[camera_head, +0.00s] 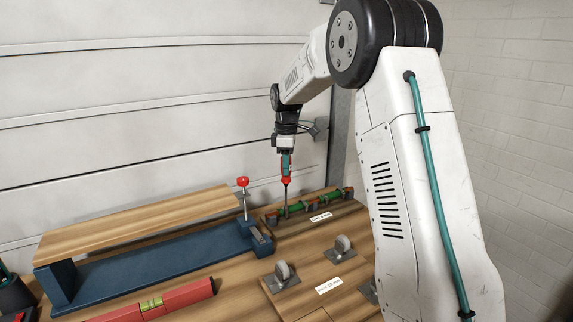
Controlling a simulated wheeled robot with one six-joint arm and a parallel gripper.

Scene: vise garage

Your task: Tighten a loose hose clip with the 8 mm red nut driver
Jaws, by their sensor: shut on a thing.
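My gripper (286,151) is at the upper middle of the head view, above the right part of the bench. It is shut on the red nut driver (286,170), which has a red and teal handle and points straight down. Its thin shaft ends at or just above a green hose (301,208) with dark clips, lying on a wooden board at the back. I cannot tell whether the tip touches a clip, or which clip is loose.
A blue vise-like stand (160,262) with a wooden plank (140,222) and a red-knobbed screw (243,183) stands to the left. A red spirit level (165,303) lies in front. Metal brackets with grey discs (283,275) and labelled boards are at front right. A garage door (120,90) closes off the back.

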